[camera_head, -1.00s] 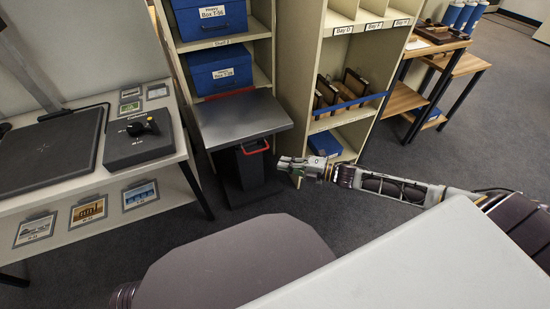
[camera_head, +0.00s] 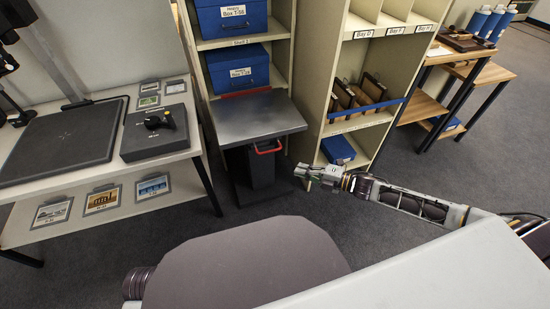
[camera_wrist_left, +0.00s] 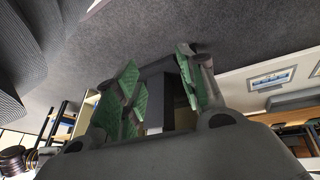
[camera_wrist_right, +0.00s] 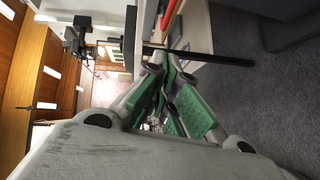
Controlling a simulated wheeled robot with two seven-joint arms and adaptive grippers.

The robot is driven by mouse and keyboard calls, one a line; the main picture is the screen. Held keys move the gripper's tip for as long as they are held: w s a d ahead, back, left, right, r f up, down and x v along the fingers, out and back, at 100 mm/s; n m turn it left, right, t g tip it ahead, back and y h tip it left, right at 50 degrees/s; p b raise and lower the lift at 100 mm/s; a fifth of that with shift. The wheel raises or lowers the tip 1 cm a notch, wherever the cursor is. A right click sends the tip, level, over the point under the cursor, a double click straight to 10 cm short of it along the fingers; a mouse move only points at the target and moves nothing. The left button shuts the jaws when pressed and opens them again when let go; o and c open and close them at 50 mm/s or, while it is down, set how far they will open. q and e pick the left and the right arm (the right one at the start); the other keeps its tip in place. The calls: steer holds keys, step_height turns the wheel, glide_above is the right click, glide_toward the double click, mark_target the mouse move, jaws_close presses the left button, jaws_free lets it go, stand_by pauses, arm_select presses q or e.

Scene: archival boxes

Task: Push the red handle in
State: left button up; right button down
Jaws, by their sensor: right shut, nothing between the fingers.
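The red handle (camera_head: 268,148) is a small red loop under the front edge of a dark grey platform (camera_head: 255,117) on a black pedestal lift. My right gripper (camera_head: 299,171) is shut and empty, just right of the handle and a little nearer to me, apart from it. In the right wrist view its green-padded fingers (camera_wrist_right: 168,80) meet, and a red strip shows at the top; I cannot tell if it is the handle. My left gripper is out of the head view; in the left wrist view its green-padded fingers (camera_wrist_left: 160,85) are spread with nothing clearly held.
A shelf with blue boxes (camera_head: 238,68) stands behind the platform. An open bay cabinet (camera_head: 333,70) is close on the right of it. A white table with a black device (camera_head: 155,132) is on the left. Grey floor (camera_head: 385,225) is clear around my right gripper.

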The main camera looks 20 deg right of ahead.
arm_select(q)
steer(key=shift+f, duration=0.15)
arm_select(e)
steer(key=shift+w+a, duration=0.1)
arm_select(q)
step_height(320, 180, down, 10)
steer(key=d+n+t+h+b, duration=0.1)
steer(key=d+b, duration=0.1)
steer(key=b, duration=0.3)
steer(key=shift+t, duration=0.4)
arm_select(e)
steer(key=w+d+x, duration=0.2)
steer(key=x, duration=1)
steer(key=shift+w+f, duration=0.2)
steer(key=shift+f, duration=0.1)
arm_select(q)
steer(key=shift+w+r, duration=0.2)
steer(key=shift+w, duration=0.15)
arm_select(e)
steer(key=shift+w+a, duration=0.1)
steer(key=shift+a, duration=0.05)
